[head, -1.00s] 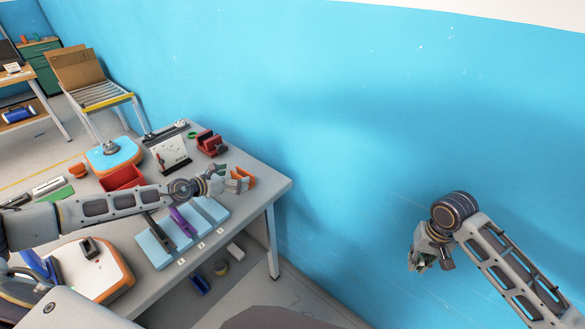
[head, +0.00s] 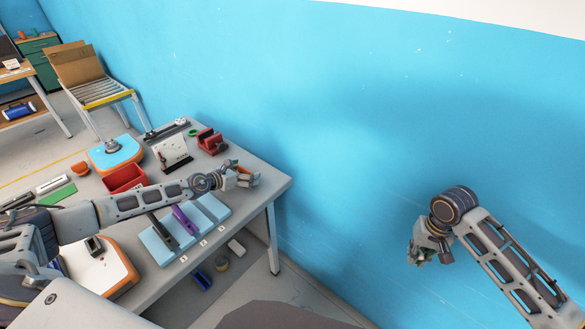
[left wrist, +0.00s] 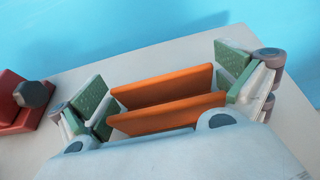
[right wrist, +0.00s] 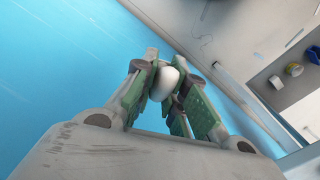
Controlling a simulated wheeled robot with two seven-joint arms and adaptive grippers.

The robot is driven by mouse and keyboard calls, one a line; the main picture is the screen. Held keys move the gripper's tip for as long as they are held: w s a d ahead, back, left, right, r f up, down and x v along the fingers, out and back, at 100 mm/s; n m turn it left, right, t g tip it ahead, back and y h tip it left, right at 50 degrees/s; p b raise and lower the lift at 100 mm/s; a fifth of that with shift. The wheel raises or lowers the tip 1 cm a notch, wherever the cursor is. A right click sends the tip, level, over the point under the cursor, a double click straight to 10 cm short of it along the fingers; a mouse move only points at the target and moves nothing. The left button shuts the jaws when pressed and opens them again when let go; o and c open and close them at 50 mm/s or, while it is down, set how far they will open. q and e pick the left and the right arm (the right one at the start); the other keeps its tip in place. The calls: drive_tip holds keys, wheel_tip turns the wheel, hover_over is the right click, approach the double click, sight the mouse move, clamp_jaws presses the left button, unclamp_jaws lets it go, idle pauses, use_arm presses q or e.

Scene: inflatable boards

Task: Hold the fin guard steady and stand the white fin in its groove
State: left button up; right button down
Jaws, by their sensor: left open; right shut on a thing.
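The orange fin guard (left wrist: 165,100) shows in the left wrist view as two upright orange walls with a groove between them. It sits on the grey table near its far right corner. My left gripper (head: 250,180) is open, with its green-padded fingers (left wrist: 165,92) on either side of the guard; I cannot tell whether they touch it. In the head view the gripper mostly covers the guard. My right gripper (head: 430,254) is off the table to the right. Its fingers are shut on a white thing (right wrist: 169,79), likely the white fin; only a rounded part shows.
Pale blue blocks (head: 158,247) with dark and purple pieces (head: 184,219) lie in front of my left arm. A red tray (head: 124,178), a white panel (head: 172,152) and a red fixture (head: 210,141) stand behind it. The blue wall (head: 400,120) runs along the far side.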

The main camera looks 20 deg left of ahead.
use_arm(q)
drive_tip(key=shift+w, duration=0.1)
drive_tip(key=c, duration=0.8)
drive_tip(key=shift+o, duration=0.2)
drive_tip(key=o, duration=0.8)
drive_tip(key=shift+c, duration=0.2)
drive_tip(key=shift+a, duration=0.1)
drive_tip(key=shift+v, duration=2.5)
drive_tip(key=shift+s+r, duration=0.15)
drive_tip(key=shift+s, duration=0.45)
drive_tip(key=shift+v, duration=1.95)
